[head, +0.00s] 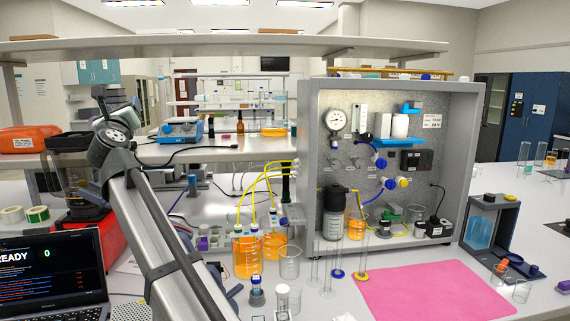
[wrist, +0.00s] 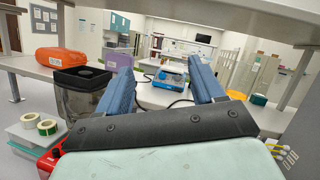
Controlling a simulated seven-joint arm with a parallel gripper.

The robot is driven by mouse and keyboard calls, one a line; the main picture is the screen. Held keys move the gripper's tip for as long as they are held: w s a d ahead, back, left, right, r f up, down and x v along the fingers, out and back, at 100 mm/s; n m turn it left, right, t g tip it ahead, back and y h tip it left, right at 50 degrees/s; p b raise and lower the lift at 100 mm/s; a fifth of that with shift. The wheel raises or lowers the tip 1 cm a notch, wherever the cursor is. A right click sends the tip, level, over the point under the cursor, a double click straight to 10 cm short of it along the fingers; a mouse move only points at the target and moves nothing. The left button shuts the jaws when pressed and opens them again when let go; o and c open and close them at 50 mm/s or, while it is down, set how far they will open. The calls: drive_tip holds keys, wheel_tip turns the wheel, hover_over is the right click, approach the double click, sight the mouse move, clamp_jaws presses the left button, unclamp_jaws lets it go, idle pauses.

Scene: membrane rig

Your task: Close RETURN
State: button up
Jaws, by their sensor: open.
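The grey membrane rig panel (head: 345,100) stands right of centre in the head view.
Orange-filled bottles (head: 246,257) with yellow tubes stand left of the panel. A shelf (head: 220,43) runs overhead.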

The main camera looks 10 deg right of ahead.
drive_tip(key=w+d+r+m+t+h, duration=0.1)
drive_tip(key=w+d, duration=0.2)
drive_tip(key=d, duration=1.2)
drive_tip(key=w+d+r+m+t+h, duration=0.1)
drive_tip(key=w+d+r, duration=0.15)
drive_tip(key=d, duration=1.15)
drive_tip(key=s+d+m+t, duration=0.1)
drive_tip(key=s+d, duration=0.1)
drive_tip(key=d, duration=1)
drive_tip(key=s+d+t, duration=0.1)
drive_tip(key=s+d, duration=0.1)
drive_tip(key=d, duration=1)
drive_tip(key=m+g+h, duration=0.3)
drive_tip(key=m+g, duration=0.4)
drive_tip(key=m, duration=2.7)
approach(334, 163)
drive_tip(key=w, duration=0.9)
drive_tip(key=w+d, duration=0.1)
drive_tip(key=w, duration=0.3)
drive_tip(key=shift+w+f, duration=0.15)
drive_tip(key=shift+f, duration=0.2)
